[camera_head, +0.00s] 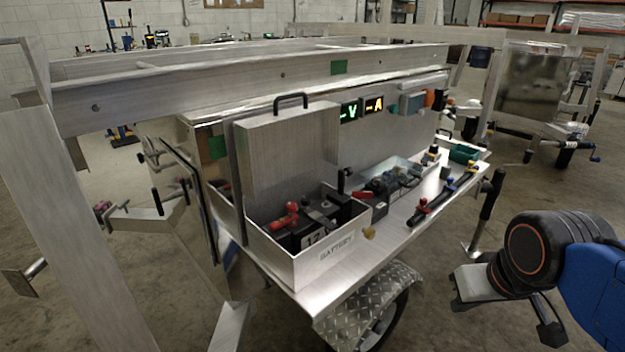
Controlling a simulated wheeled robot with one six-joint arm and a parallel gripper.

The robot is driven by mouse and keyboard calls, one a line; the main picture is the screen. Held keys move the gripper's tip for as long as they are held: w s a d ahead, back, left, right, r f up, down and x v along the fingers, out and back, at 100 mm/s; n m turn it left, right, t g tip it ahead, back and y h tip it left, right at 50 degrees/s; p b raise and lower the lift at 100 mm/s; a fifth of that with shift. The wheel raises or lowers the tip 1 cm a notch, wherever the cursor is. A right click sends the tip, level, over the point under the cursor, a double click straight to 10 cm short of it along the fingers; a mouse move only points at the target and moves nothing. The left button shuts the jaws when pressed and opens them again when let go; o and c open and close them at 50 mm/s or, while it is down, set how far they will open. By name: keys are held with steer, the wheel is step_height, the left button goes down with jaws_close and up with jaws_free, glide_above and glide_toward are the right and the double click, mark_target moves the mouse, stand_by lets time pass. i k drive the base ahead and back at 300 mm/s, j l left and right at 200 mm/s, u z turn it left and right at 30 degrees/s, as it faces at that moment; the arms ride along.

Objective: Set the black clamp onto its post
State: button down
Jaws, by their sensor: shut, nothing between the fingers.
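The black clamp appears to be the upright black piece (343,183) at the back right of the battery box; its jaws and the post are too small and crowded to make out. The black battery (311,238), marked 12, sits in an open metal box (290,268) labelled BATTERY. A red clamp (288,218) lies on the battery's left part. I cannot tell whether the black piece touches a post. My gripper (462,291) is at the lower right, shut and empty, well away from the box, beyond the shelf's right edge.
The box's raised lid (285,150) stands behind the battery. Right of it on the metal shelf (350,275) lie a cluster of devices (392,180) and a black bar with red and blue ends (443,192). A trailer rail (240,85) crosses above.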

mark_target(348, 171)
steer(key=i+l+u, duration=0.1)
steer(key=u, duration=0.35)
steer(key=l+u, duration=0.4)
steer(key=i+l+u, duration=0.1)
steer(key=u, duration=0.35)
steer(key=l+u, duration=0.3)
steer(key=u, duration=0.15)
steer(key=k+l+u, duration=0.1)
steer(key=l, duration=0.3)
steer(key=l+u, duration=0.1)
steer(key=l, duration=0.3)
steer(key=k+l+u, duration=0.1)
steer(key=l, duration=0.25)
steer(key=k+l+u, duration=0.1)
steer(key=l, duration=0.3)
steer(key=k+l+u, duration=0.1)
steer(key=l, duration=0.25)
steer(key=k+l+u, duration=0.1)
steer(key=k+l, duration=0.3)
steer(key=l, duration=0.2)
steer(key=k+l, duration=0.1)
steer(key=l, duration=0.3)
